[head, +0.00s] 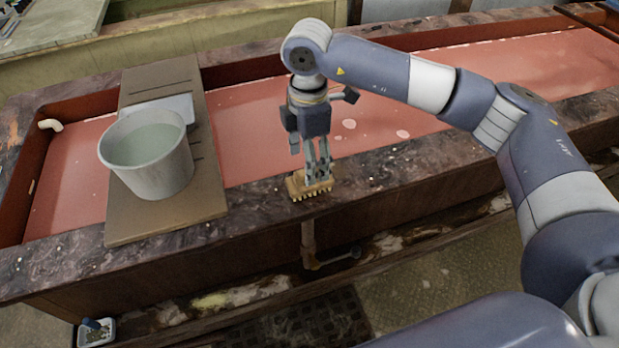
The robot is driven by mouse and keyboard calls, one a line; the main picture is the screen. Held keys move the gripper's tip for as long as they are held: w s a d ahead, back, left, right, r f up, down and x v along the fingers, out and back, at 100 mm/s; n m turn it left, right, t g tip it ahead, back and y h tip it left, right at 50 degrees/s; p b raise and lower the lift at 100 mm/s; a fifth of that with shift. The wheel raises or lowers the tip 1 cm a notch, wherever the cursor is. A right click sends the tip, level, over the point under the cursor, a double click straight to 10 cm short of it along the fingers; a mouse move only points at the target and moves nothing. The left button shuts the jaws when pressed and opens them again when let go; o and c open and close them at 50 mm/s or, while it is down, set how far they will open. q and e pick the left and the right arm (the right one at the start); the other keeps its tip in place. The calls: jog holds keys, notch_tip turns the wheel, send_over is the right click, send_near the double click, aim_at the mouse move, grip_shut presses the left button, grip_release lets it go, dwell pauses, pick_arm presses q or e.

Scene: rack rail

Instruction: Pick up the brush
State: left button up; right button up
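The brush (297,186) is a small tan block with pale bristles along its lower front edge. It is at the front rim of the red-lined trough, bristles down. My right gripper (318,172) comes down over it from above, with its fingertips at the top of the brush. The two fingers are close together and hide part of the brush's top. I cannot tell whether they are closed on it, or whether the brush rests on the rim or is just above it. My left gripper is not in view.
A white bucket of liquid (172,178) stands on a brown board (200,205) laid across the trough to the left. The dark stone rim (420,160) is clear to the right of the brush. A small tray (97,332) lies low at the bottom left.

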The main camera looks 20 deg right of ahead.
jog(key=f+p, duration=0.2)
jog(key=f, duration=0.2)
jog(key=shift+s+f, duration=0.1)
jog(key=shift+s, duration=0.1)
jog(key=shift+w+f, duration=0.1)
jog(key=shift+f, duration=0.55)
jog(key=c, duration=1.2)
